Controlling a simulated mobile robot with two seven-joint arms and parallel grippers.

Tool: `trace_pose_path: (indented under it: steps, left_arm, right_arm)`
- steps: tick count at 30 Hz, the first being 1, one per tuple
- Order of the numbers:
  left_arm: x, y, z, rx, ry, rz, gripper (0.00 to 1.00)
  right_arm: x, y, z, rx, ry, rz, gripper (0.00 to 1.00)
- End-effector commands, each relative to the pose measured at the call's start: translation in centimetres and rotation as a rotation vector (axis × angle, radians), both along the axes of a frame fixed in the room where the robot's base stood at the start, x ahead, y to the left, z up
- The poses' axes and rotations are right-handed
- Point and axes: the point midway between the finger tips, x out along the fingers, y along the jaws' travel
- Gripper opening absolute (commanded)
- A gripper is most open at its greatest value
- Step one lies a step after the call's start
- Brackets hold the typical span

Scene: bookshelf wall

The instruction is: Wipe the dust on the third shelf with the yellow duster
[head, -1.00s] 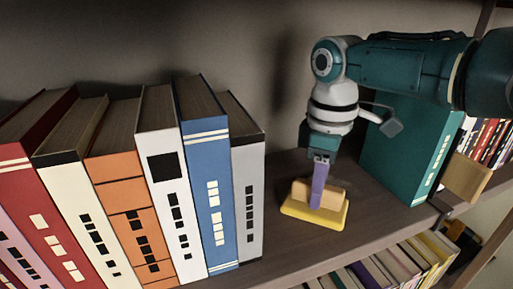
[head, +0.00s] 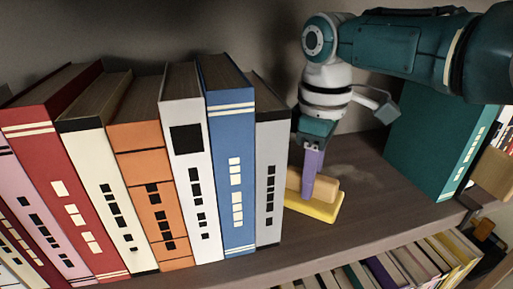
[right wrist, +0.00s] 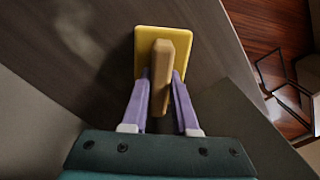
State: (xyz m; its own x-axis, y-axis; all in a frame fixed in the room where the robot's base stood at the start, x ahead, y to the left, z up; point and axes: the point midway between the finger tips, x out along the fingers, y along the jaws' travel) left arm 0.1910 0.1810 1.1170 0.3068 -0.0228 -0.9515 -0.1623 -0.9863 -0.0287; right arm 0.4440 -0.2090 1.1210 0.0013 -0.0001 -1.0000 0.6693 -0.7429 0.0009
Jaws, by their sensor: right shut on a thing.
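The yellow duster (head: 318,208) has a yellow pad and a tan handle, and its pad rests flat on the brown shelf (head: 385,215). My right gripper (head: 310,185) is shut on the duster's handle from above. In the right wrist view, the purple fingers (right wrist: 158,85) stand on both sides of the tan handle, over the yellow pad (right wrist: 148,35). A pale dust patch (head: 352,176) lies on the shelf behind and right of the duster. It also shows in the right wrist view (right wrist: 80,38). My left gripper is not in view.
A row of upright books stands left of the duster, with a grey book (head: 271,170) closest, a narrow gap away. A large teal book (head: 436,140) stands to the right. More books (head: 400,268) fill the shelf below the front edge.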

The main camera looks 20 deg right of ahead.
Motion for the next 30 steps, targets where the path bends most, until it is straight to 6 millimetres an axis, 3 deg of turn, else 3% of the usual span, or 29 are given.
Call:
trace_pose_path:
  steps: [1, 11, 19, 30]
  left_arm:
    - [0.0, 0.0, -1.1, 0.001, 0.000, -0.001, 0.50]
    - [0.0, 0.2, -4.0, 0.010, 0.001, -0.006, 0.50]
    - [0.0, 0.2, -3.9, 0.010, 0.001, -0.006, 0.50]
    - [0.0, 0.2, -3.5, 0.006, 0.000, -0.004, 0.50]
  right_arm:
    - [0.2, -0.1, -0.7, -0.002, -0.001, -0.002, 0.00]
    - [1.4, -0.2, -0.5, -0.003, 0.001, -0.002, 0.00]
    - [1.5, -0.6, 0.0, -0.002, 0.002, -0.002, 0.00]
    - [1.4, -3.6, 0.3, -0.001, 0.001, -0.001, 0.00]
